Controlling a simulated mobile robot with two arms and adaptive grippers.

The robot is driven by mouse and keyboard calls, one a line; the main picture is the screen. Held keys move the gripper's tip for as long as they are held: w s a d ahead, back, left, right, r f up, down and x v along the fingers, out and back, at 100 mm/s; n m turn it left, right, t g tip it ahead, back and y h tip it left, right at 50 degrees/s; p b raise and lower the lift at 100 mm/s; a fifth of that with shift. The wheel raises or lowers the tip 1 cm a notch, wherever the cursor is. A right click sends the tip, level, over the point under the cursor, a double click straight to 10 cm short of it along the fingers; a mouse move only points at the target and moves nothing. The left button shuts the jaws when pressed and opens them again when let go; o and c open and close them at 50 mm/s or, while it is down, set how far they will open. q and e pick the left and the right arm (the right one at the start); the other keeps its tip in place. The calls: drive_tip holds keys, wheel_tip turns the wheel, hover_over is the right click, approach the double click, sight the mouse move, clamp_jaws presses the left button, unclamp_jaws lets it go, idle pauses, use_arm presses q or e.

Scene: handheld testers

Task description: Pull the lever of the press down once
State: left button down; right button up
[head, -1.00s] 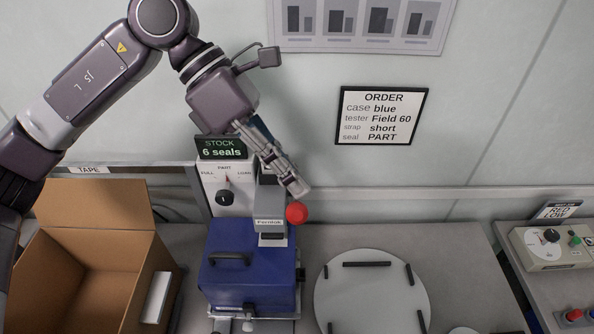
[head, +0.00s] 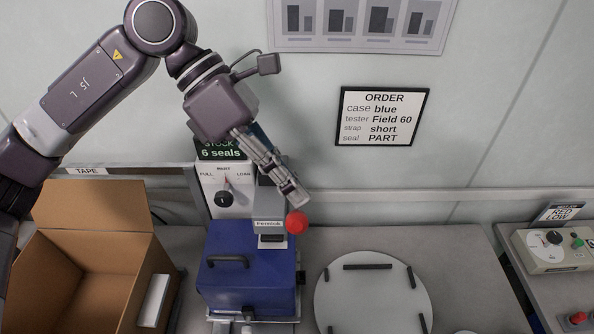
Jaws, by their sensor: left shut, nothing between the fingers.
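The press (head: 269,226) is a grey head labelled Fernlok on a column, standing over a closed blue case (head: 238,285) with a dark handle. Its lever ends in a red knob (head: 296,222) at the front right of the press head. The lever's arm is mostly hidden behind my gripper and the press. My left gripper (head: 291,196) reaches in from the upper left, shut and empty, with its fingertips just above the red knob. I cannot tell whether they touch the knob or lever. My right gripper is not in view.
Behind the press stands a panel with a black dial (head: 224,199), its pointer near PART. An open cardboard box (head: 105,270) is at left. A white round plate (head: 372,300) with black stops is at right. A control box (head: 553,250) stands farther right.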

sight(288, 227)
use_arm(q)
drive_tip(key=s+f+b, duration=0.3)
drive_tip(key=s+b, duration=0.1)
drive_tip(key=s, duration=0.1)
drive_tip(key=shift+f+b, duration=0.4)
idle(4.3)
drive_tip(key=shift+w+r, duration=0.1)
drive_tip(key=shift+w, duration=0.05)
idle(0.4)
drive_tip(key=shift+w+r+p, duration=0.75)
drive_tip(key=shift+w+r, duration=0.15)
drive_tip(key=shift+w, duration=0.2)
drive_tip(key=shift+w+r+p, duration=0.75)
drive_tip(key=shift+w+r, duration=0.1)
drive_tip(key=shift+w, duration=0.2)
drive_tip(key=w+r+p, duration=0.4)
drive_tip(key=w, duration=0.1)
drive_tip(key=shift+w, duration=0.2)
